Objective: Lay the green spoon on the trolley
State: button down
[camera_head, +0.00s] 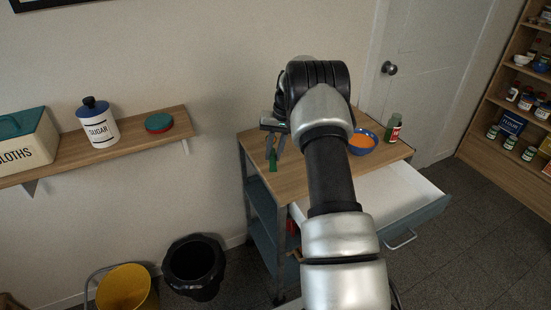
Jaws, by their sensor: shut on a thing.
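The green spoon (272,164) shows as a small green piece between and below the fingers of my gripper (274,150). My gripper is shut on it over the left part of the trolley's wooden top (291,182). The spoon is small in the picture, and I cannot tell whether it touches the top. My arm hides the middle of the trolley and part of my gripper.
A blue bowl with orange contents (362,142) and a green jar (393,128) stand on the trolley's right side. Its drawer (405,200) is pulled out at the front. A black bin (194,268) and yellow bucket (125,288) stand on the floor at left.

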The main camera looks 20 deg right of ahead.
jog(key=shift+f, duration=1.6)
jog(key=c, duration=1.6)
grip_release()
